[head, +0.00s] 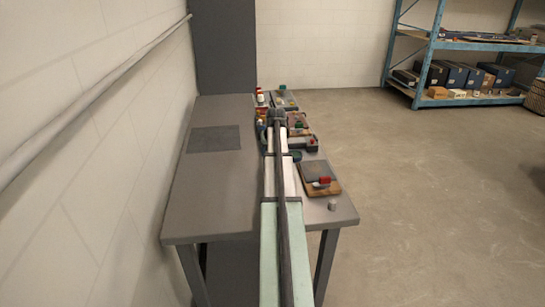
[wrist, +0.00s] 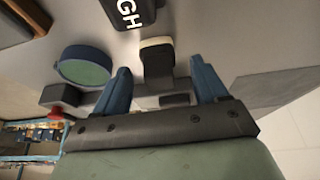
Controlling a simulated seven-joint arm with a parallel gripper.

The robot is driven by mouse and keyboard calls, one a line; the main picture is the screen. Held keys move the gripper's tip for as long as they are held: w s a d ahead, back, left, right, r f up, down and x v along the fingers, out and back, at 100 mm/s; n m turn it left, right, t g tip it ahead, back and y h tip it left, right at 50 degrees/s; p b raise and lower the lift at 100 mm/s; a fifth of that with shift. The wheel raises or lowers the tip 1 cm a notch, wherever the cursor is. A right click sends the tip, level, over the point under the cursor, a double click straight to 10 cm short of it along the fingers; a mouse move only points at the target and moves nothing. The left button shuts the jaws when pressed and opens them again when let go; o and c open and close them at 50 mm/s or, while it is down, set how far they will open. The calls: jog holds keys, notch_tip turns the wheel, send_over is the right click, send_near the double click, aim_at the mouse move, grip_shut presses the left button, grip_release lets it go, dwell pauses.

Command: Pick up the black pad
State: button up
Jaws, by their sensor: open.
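My gripper (wrist: 160,68) is open, its two blue fingers apart in the wrist view. A dark block with a cream end (wrist: 157,58) shows between the fingertips; I cannot tell whether they touch it. A black item with white letters "GH" (wrist: 130,10) lies just beyond it, cut by the top edge. A small dark grey block (wrist: 60,96) lies left of the fingers. Which of these dark things is the black pad I cannot tell. In the head view my arm hides much of the area around my gripper (head: 277,117).
A round blue-green dish (wrist: 85,67) lies close to the left finger. A flat dark mat (head: 214,139) covers part of the table (head: 205,195), whose left side is otherwise clear. A brown board with a dark slab (head: 317,172) lies right of my arm. Several small items crowd the far end.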

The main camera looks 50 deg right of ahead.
jog(key=shift+x, duration=0.85)
jog(key=shift+c, duration=0.3)
jog(key=c, duration=1.1)
